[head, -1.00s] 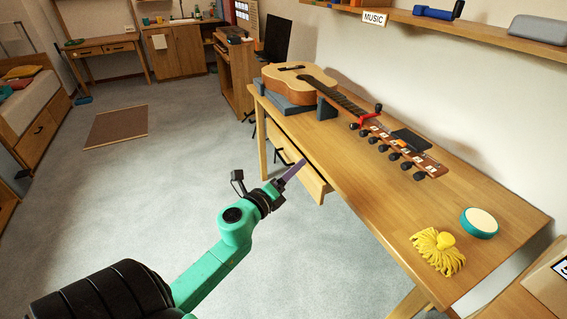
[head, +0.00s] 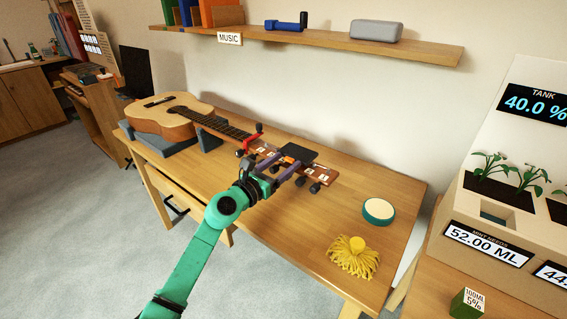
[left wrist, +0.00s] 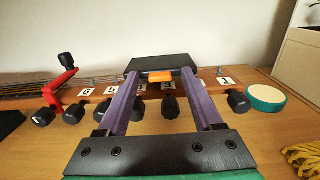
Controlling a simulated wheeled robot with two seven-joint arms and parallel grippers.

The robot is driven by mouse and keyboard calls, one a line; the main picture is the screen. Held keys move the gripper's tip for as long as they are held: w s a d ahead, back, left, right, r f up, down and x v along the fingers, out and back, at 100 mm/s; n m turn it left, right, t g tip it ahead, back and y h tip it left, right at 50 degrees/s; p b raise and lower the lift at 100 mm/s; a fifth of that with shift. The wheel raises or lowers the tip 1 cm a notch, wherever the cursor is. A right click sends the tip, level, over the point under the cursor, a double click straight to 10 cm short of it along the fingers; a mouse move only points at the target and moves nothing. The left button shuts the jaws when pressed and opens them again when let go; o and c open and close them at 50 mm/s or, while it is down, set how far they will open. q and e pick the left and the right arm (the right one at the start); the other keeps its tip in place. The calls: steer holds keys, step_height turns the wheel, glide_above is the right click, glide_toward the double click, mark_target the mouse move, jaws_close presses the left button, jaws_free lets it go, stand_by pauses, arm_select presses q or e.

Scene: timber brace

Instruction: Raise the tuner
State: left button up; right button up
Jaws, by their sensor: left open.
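The tuner (head: 298,153) is a flat black block on the guitar's headstock (head: 318,170). In the left wrist view the tuner (left wrist: 160,64) has an orange tab (left wrist: 160,77) on its near side. My left gripper (head: 281,167) is over the headstock, beside the tuner. In the left wrist view its two purple fingers (left wrist: 160,82) are apart, one to each side of the orange tab; I cannot tell whether they touch the tuner. The acoustic guitar (head: 172,113) lies on its back on the table. My right gripper is not in view.
A round teal tin (head: 378,211) and yellow fringed cloth (head: 353,258) lie to the right on the table (head: 300,240). A shelf (head: 330,44) runs above; a planter (head: 500,215) stands at right.

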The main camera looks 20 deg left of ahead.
arm_select(q)
steer(key=shift+w, duration=0.1)
steer(key=shift+c, duration=0.3)
jaws_close()
stand_by(1.1)
